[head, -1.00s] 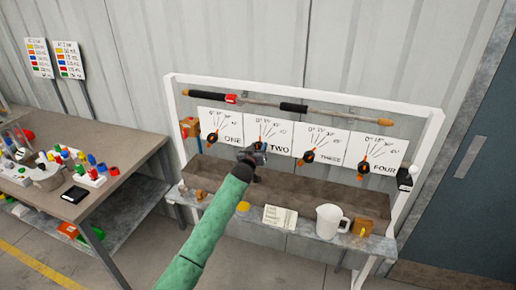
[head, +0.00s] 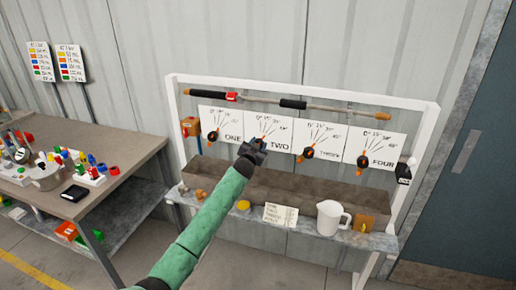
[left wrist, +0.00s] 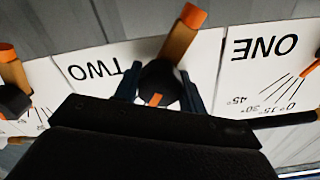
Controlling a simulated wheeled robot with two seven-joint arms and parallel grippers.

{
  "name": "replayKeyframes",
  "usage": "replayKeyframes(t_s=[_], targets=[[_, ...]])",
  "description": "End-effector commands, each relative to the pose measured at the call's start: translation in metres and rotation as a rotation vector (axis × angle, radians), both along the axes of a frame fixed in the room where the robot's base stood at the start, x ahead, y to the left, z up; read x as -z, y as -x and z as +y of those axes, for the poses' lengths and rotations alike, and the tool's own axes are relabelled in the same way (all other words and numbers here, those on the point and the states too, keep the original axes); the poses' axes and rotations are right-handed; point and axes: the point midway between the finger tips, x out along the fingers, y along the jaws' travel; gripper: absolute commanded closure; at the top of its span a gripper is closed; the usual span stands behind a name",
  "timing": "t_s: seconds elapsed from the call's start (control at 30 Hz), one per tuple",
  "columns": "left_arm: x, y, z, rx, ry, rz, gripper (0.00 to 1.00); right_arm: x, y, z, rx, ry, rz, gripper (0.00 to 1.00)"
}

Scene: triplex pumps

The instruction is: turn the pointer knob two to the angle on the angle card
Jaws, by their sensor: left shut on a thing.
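Pointer knob two has a black hub (left wrist: 160,82) and a long orange-tipped pointer (left wrist: 181,35). In the left wrist view, which shows the plates upside down, the pointer slants up and slightly right. My left gripper (left wrist: 158,92) is shut on the hub, one finger on each side. In the head view my left gripper (head: 253,150) covers most of knob two, in front of the plate marked TWO (head: 281,146). A cream card (head: 280,215) with lines of writing stands on the shelf; its text is too small to read. My right gripper is not in view.
Knob one (head: 212,136) is left of my gripper; knob three (head: 308,153) and knob four (head: 363,165) are to the right. The shelf holds a white jug (head: 329,217), a yellow-brown block (head: 367,222) and small items. A bar (head: 330,108) crosses above the plates.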

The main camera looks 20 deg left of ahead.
Motion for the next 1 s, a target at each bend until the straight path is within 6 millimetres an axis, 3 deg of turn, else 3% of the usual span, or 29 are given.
replayKeyframes(t_s=[0.4,0.9,0.93,1.0], targets=[[0.0,0.0,0.0,0.0,-0.168,-0.007,1.0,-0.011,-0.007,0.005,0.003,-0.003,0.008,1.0],[0.0,0.0,0.0,0.0,-0.184,-0.006,1.0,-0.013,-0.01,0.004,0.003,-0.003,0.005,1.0],[0.0,0.0,0.0,0.0,-0.184,-0.006,0.55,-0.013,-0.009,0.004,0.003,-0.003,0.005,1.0],[0.0,0.0,0.0,0.0,-0.184,-0.006,0.42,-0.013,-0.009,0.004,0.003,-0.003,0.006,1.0]])
